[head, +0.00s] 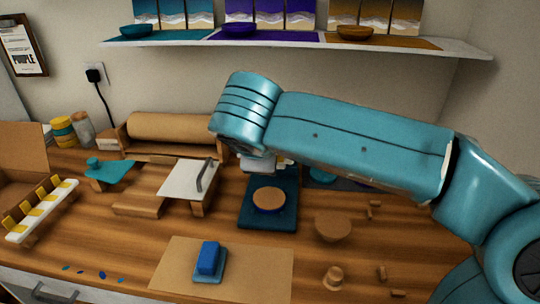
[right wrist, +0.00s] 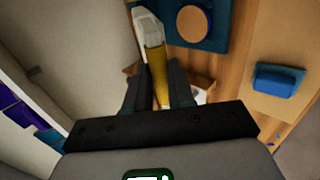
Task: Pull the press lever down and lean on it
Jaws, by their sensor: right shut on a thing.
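The press has a dark blue base (head: 283,222) with a round wooden disc (head: 269,198) on it; the base also shows at the top of the right wrist view (right wrist: 219,38). My right gripper (right wrist: 158,88) is shut on the yellow grip of the press lever (right wrist: 157,66), which has a pale grey end. In the head view my right arm crosses from the right and covers the lever and most of the gripper above the back of the press. My left gripper is in neither view.
A blue block (head: 208,257) sits on a brown mat (head: 262,262) in front of the press. A wooden bowl (head: 333,227) and small wooden pieces stand at right. A white board with a handle (head: 187,180) is left of the press. A shelf (head: 300,40) runs along the wall.

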